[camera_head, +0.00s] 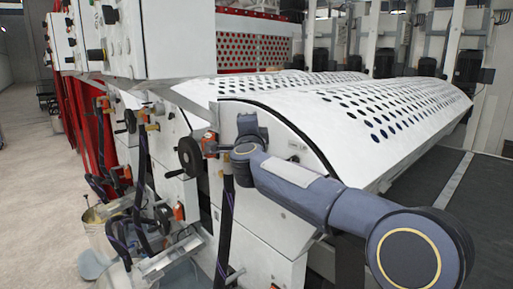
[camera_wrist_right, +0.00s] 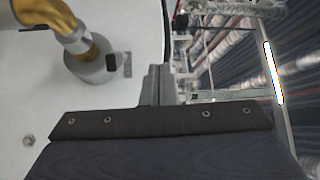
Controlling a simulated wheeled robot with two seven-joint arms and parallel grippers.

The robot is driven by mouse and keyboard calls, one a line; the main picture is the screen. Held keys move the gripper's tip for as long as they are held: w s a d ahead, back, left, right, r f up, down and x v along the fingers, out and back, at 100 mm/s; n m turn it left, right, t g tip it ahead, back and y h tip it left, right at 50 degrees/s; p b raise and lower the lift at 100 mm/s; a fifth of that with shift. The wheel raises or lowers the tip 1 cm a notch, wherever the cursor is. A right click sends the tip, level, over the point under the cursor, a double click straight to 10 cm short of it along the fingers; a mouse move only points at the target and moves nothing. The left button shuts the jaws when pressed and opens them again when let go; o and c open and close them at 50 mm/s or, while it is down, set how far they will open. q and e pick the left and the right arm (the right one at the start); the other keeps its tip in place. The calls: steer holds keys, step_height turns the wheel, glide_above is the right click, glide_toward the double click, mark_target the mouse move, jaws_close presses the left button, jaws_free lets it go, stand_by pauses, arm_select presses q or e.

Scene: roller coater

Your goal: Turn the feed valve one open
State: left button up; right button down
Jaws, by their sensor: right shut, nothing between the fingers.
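Several small orange-red valve bodies show on the front of the coater in the head view, one (camera_head: 210,144) close to my right wrist and another (camera_head: 179,212) lower left. I cannot tell which is feed valve one. My right arm reaches in from the lower right, with its wrist close to the white end panel. My right gripper (camera_wrist_right: 157,76) is shut and empty in the right wrist view. Left of its fingers, apart from them, a brass-coloured pipe (camera_wrist_right: 48,15) enters a grey round fitting (camera_wrist_right: 91,62) on a white panel. My left gripper is not in view.
A black handwheel (camera_head: 189,156) stands left of my right wrist. A perforated white cover (camera_head: 350,100) lies behind my arm. A control box (camera_head: 160,40) overhangs at upper left. Dark hoses and a bucket (camera_head: 103,232) crowd the lower left. Open floor (camera_head: 35,165) lies farther left.

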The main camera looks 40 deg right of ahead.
steer(key=s+d+f+n+t+y+b, duration=0.1)
steer(key=s+f+n+y+b, duration=0.2)
steer(key=s, duration=0.4)
steer(key=s+d+f+n+t+y+b, duration=0.1)
steer(key=s+d+f+y+b, duration=0.1)
steer(key=s+y, duration=0.4)
steer(key=w+a+h+p, duration=0.1)
steer(key=w+p, duration=0.2)
steer(key=w, duration=0.9)
steer(key=shift+r, duration=0.25)
steer(key=shift+w+a+m, duration=0.15)
steer(key=shift+m, duration=0.15)
